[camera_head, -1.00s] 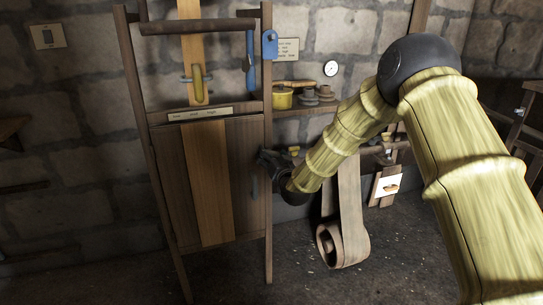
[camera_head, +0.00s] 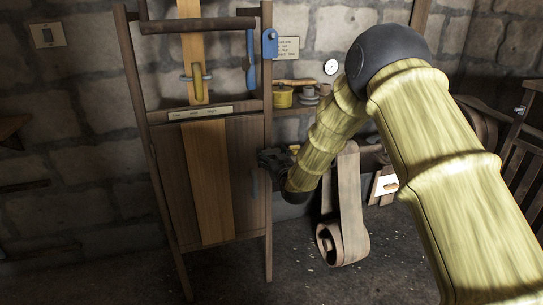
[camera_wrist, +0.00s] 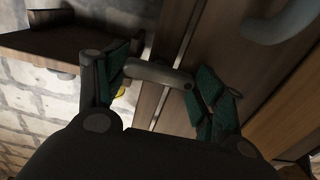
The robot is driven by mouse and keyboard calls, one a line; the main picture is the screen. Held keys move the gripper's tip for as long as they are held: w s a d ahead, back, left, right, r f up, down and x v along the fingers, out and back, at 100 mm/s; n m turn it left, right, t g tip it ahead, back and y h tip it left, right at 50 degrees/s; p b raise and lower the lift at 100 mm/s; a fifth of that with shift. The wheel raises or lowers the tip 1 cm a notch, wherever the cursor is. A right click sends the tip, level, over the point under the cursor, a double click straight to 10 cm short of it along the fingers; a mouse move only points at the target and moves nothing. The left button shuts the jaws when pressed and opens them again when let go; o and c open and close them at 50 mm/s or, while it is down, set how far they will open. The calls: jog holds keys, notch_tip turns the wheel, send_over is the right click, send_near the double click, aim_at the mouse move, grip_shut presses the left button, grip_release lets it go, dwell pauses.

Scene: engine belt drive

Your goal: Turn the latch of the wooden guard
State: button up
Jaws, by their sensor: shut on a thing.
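The wooden guard (camera_head: 160,180) is an upright door-like panel in a tall wooden frame, with a lighter strip down its middle. My gripper (camera_head: 270,158) is at the guard's right edge, a little below mid-height of the frame. In the wrist view my gripper (camera_wrist: 160,82) has its green-padded fingers at the two ends of a short grey bar, the latch (camera_wrist: 158,74), shut on it. The latch lies across the gap beside the guard's edge. In the head view my gripper hides the latch. A curved grey handle (camera_wrist: 284,22) shows in the wrist view.
A shelf (camera_head: 292,110) with a yellow pot (camera_head: 283,98) stands right of the frame. A blue tool (camera_head: 250,65) hangs on the frame's upper right. A loose belt (camera_head: 347,215) hangs to the floor behind my arm. The floor before the guard is clear.

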jog(key=o, duration=1.1)
jog(key=v, duration=1.2)
